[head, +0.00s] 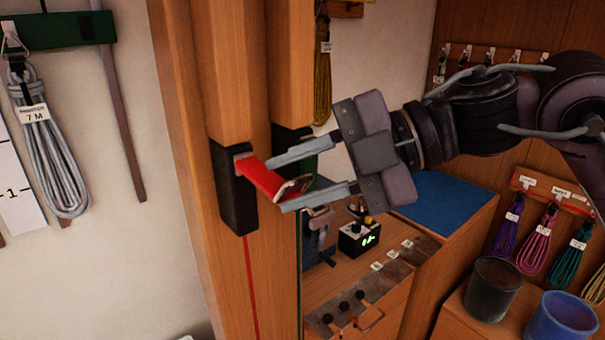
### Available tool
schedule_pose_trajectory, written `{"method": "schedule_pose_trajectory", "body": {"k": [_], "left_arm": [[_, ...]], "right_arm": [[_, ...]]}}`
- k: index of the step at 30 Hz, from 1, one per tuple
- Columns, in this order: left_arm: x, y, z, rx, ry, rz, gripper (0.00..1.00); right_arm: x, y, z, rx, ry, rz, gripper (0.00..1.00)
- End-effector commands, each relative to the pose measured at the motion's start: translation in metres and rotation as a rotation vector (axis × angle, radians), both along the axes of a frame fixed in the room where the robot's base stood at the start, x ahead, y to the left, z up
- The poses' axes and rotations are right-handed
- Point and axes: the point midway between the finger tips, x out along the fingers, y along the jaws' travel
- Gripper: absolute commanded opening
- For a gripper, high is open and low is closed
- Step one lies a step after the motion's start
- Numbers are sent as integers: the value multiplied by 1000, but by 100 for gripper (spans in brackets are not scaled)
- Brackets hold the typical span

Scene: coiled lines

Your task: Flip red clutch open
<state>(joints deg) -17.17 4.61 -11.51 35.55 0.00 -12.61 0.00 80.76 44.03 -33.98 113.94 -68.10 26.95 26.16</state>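The red clutch (259,175) is a red lever on a black housing (236,203) fixed to a wooden post. It juts out from the housing toward the right and slightly down, with a pale metallic end. My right gripper (278,185) comes in from the right with its two grey fingers spread apart. One finger lies above the lever and the other lies below, near its end. I cannot tell whether either finger touches it. My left gripper is not in view.
A second dark housing (291,139) sits on the post just behind. A red line (250,285) runs down from the clutch. Coiled grey rope (50,150) hangs at left. Dark and blue cups (563,318) stand at lower right.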

Motion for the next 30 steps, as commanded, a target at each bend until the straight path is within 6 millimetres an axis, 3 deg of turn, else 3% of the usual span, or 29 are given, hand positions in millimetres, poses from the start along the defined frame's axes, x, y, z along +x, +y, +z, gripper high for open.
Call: {"method": "schedule_pose_trajectory", "body": {"k": [5,18,30], "left_arm": [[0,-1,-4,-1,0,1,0],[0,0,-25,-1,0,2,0],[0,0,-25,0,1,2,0]], "right_arm": [[0,-5,1,0,0,0,31],[-4,-67,26,2,-2,-2,31],[-5,-74,29,1,0,0,31]]}}
